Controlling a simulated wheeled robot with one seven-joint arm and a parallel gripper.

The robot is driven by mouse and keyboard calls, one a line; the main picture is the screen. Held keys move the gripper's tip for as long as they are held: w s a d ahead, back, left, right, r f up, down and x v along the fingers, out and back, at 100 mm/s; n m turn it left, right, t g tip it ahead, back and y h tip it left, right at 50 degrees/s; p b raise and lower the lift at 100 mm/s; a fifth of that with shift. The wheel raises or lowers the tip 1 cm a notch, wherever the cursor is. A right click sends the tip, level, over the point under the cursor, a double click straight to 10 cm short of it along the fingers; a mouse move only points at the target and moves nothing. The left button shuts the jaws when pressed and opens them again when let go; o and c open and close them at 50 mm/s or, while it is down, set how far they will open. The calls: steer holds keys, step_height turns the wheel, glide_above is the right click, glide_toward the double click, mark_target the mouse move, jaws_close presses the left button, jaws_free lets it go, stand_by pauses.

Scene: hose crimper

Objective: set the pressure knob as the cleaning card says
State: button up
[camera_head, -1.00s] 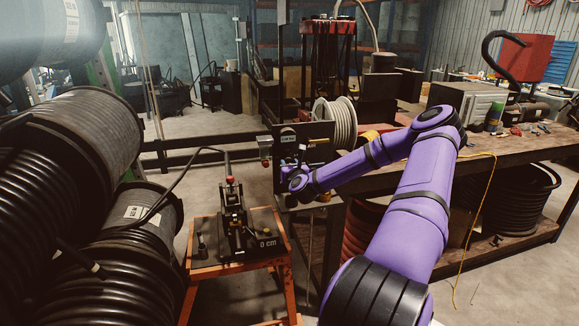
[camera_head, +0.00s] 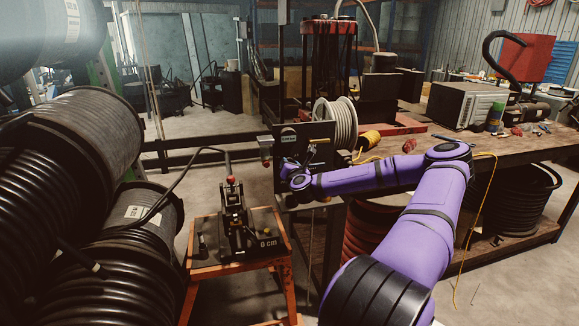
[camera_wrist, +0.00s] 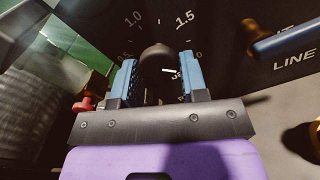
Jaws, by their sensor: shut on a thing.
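In the wrist view my gripper (camera_wrist: 158,88) has its two blue fingers on either side of a dark round knob (camera_wrist: 155,62) and is shut on it. The knob sits on a black panel (camera_wrist: 230,75) with a dial marked 1.0 and 1.5 above the knob and 0 at the right. A short white mark shows between the fingers; the knob's lower part is hidden. The cleaning card cannot be made out.
A lever with a blue grip (camera_wrist: 285,40) stands beside the word LINE, right of the knob. A red fitting (camera_wrist: 83,104) is at the left. An orange stand (camera_head: 282,236) with a black press stands left of my arm; a workbench (camera_head: 500,157) is at the right.

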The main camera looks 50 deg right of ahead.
steer(key=shift+f, duration=0.1)
steer(key=o, duration=0.9)
steer(key=shift+s, duration=0.1)
steer(key=v, duration=1)
steer(key=shift+s+a, duration=0.15)
steer(key=shift+s, duration=0.15)
